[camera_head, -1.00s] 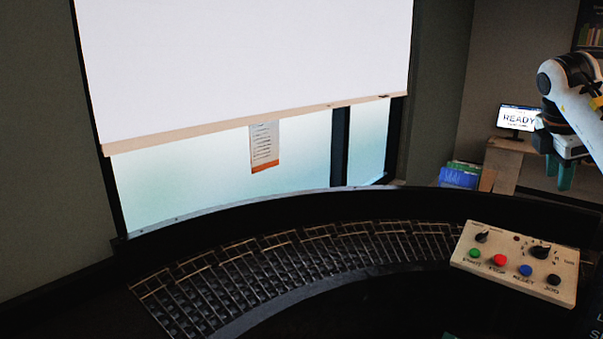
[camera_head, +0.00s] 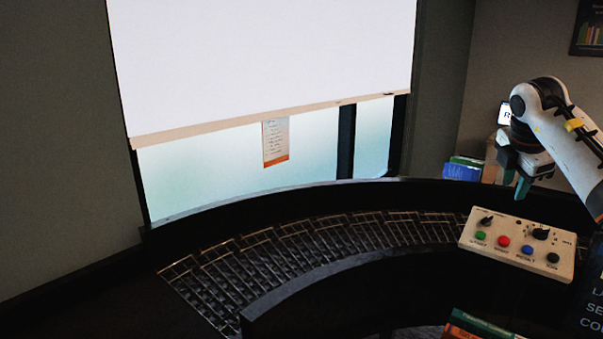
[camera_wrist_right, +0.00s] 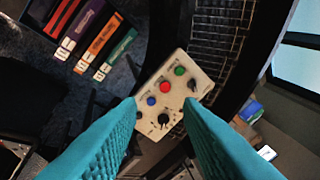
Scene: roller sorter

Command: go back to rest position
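My right gripper (camera_head: 516,186) has teal fingers and hangs above and behind the control panel in the head view. In the right wrist view its two fingers (camera_wrist_right: 162,115) are spread apart with nothing between them. The beige control panel (camera_head: 510,262) carries green, red, blue and black buttons and two black knobs. It also shows in the right wrist view (camera_wrist_right: 199,83), beyond the fingertips and apart from them. My left gripper shows in no view.
A curved roller conveyor (camera_head: 290,250) with a dark rim runs in front of the window. Books lie at the bottom edge (camera_head: 475,328), and several labelled books show in the right wrist view (camera_wrist_right: 102,45). A screen (camera_head: 505,113) stands behind my right arm.

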